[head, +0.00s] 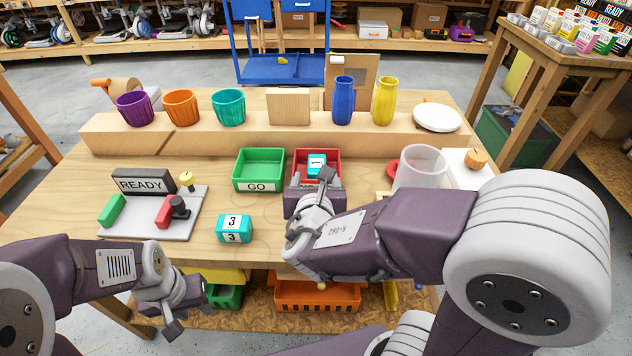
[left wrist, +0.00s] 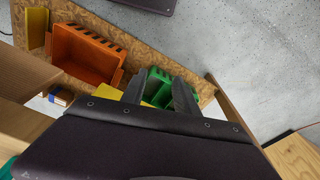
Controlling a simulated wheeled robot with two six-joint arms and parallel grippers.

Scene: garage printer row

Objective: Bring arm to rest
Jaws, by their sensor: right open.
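My right gripper (head: 318,190) is open and reaches over the front edge of the red bin (head: 333,158). A teal block (head: 316,164) marked 1 lies in that bin, just beyond the gripper. My arm hides the bin's front. My left gripper (head: 192,312) hangs low in front of the table's front edge, pointing down. In the left wrist view its two fingers (left wrist: 162,88) stand apart with nothing held between them. A teal block (head: 234,229) marked 3 sits on the table between the two arms.
A green GO bin (head: 260,171) stands left of the red bin. A READY panel (head: 144,182) with levers is at the table's left. Below are an orange bin (left wrist: 84,58) and a green bin (left wrist: 153,92).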

